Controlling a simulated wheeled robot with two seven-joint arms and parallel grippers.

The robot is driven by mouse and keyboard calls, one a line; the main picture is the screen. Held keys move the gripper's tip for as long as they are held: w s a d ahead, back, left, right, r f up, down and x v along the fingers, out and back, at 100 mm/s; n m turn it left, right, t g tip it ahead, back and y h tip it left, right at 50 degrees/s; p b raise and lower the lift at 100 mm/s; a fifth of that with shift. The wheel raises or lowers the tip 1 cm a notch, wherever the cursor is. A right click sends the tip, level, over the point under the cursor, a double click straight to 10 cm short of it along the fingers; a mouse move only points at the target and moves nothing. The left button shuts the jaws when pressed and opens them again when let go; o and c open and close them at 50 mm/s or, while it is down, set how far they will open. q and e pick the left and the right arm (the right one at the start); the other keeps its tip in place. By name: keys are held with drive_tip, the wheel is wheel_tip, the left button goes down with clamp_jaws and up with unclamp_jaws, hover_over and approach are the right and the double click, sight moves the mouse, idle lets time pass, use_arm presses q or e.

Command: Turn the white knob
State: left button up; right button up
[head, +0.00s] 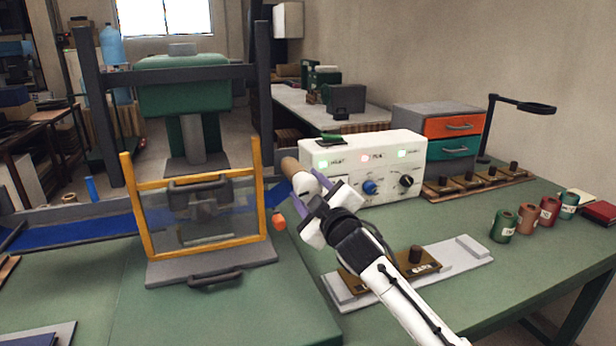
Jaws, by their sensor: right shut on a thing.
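My right gripper (310,190) reaches in from the lower right, in front of the left part of a white control box (345,150). The box front carries a blue knob (370,187) and a black knob (406,181), both clear of the gripper. My left gripper is not in view.
A grey plate (470,247) with a brown stamp block (400,271) lies below the arm. Several spools (503,227) stand at right.

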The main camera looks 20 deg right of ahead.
drive_tip(key=shift+r+n+p, duration=0.15)
drive_tip(key=shift+n+p, duration=0.35)
drive_tip(key=shift+n, duration=0.2)
drive_tip(key=shift+n+p, duration=0.35)
drive_tip(key=shift+n, duration=0.25)
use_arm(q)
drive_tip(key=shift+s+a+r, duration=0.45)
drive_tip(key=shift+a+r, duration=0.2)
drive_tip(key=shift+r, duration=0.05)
use_arm(e)
drive_tip(key=shift+n, duration=0.3)
use_arm(q)
drive_tip(key=shift+p, duration=0.3)
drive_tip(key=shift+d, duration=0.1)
use_arm(e)
drive_tip(key=o, duration=1)
drive_tip(key=shift+o, duration=0.2)
